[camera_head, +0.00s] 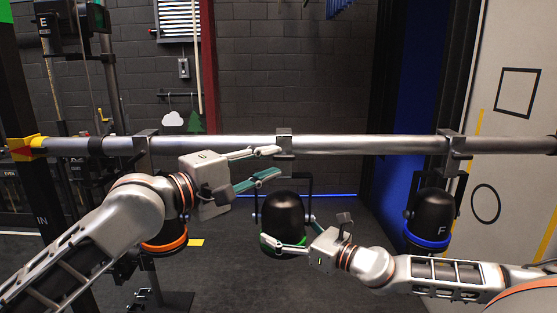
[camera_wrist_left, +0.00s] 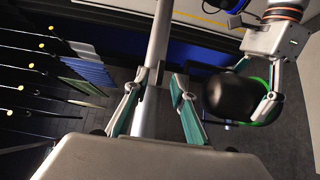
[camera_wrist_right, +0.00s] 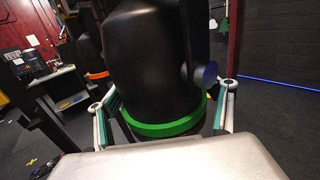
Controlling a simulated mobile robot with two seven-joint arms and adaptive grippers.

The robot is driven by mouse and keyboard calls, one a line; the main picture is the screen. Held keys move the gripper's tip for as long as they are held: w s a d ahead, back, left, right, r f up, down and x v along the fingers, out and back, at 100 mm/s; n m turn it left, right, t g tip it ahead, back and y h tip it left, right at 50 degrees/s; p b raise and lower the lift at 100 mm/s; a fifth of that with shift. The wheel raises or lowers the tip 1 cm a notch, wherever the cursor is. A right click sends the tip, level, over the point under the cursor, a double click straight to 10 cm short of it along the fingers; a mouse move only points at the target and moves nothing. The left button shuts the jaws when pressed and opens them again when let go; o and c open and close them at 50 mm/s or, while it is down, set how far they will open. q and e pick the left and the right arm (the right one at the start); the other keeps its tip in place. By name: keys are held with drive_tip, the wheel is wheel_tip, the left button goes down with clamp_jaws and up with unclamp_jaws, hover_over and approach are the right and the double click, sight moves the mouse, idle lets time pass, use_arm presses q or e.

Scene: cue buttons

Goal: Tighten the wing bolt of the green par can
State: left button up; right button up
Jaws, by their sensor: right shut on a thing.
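The green par can (camera_head: 281,212), black with a green band, hangs in its yoke under the middle clamp (camera_head: 284,143) on the pipe. It fills the middle of the right wrist view (camera_wrist_right: 150,60). My right gripper (camera_head: 288,236) is shut on its lower body, one finger on each side near the green band (camera_wrist_right: 165,126). My left gripper (camera_head: 277,162) is open just left of the middle clamp at pipe height. In the left wrist view its fingers (camera_wrist_left: 159,80) stand apart, with the pipe showing between them. I cannot make out the wing bolt.
The silver pipe (camera_head: 370,145) runs across the view. An orange-banded can (camera_head: 164,236) hangs at left, partly behind my left arm. A blue-banded can (camera_head: 433,218) hangs at right, above my right arm. The floor below is mostly open.

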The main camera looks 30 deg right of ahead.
sight(282, 157)
use_arm(q)
drive_tip(key=shift+x, duration=1.65)
clamp_jaws()
drive_tip(key=m+y, duration=0.1)
drive_tip(key=y, duration=0.1)
drive_tip(key=m+y, duration=0.2)
drive_tip(key=shift+s+d+r, duration=0.1)
drive_tip(key=shift+r, duration=0.25)
drive_tip(key=m+t+y, duration=0.1)
drive_tip(key=m+y, duration=0.1)
drive_tip(key=y, duration=0.1)
drive_tip(key=shift+d+m+y, duration=0.1)
drive_tip(key=shift+m+y, duration=0.2)
drive_tip(key=shift+m, duration=0.1)
drive_tip(key=shift+s, duration=0.1)
